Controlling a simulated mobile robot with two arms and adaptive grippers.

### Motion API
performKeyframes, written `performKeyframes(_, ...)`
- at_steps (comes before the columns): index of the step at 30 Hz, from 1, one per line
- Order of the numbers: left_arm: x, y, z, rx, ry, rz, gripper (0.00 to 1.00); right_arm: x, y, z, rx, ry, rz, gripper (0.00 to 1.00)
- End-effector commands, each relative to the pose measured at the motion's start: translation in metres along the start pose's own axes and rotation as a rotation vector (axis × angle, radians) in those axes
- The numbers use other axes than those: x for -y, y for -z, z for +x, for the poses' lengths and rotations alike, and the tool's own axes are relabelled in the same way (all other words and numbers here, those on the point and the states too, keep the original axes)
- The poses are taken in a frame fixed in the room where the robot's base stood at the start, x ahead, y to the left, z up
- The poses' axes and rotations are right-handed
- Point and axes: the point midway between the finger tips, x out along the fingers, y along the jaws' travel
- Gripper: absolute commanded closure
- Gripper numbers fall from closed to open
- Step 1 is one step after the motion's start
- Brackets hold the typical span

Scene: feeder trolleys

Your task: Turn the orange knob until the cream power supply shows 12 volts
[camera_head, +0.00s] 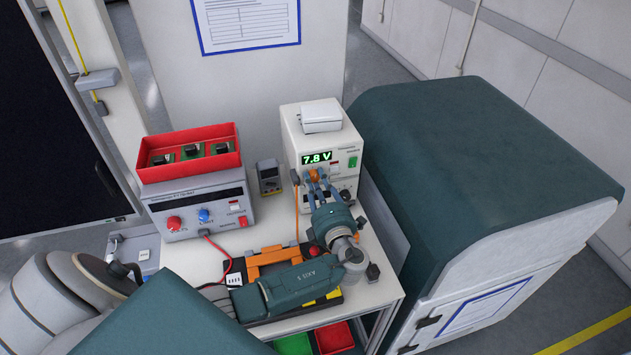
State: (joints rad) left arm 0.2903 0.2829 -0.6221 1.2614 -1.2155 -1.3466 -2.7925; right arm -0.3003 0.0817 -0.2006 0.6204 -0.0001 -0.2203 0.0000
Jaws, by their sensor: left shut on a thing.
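The cream power supply (293,136) stands upright at the back right of the trolley top. Its green display (317,158) reads 7.8 V. The orange knob (314,175) is on its front panel below the display. My left gripper (315,178) reaches up to the panel from the front, with its fingers shut on the orange knob. The fingers hide part of the knob and the panel around it. My right gripper is not in view.
A grey power supply (203,207) with a red bin (190,154) on it stands at the left. A small meter (269,177) sits between the supplies. An orange lead runs down beside the cream one. A dark green-topped cabinet (480,150) stands close at the right.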

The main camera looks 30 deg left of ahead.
Motion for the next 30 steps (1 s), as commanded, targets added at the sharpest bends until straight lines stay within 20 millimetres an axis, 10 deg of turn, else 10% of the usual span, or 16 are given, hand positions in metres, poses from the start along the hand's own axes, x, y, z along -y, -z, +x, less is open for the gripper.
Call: performKeyframes(30,-0.0019,-0.0051,0.0002,0.008,-0.008,0.754,1.0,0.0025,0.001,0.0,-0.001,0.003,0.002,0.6)
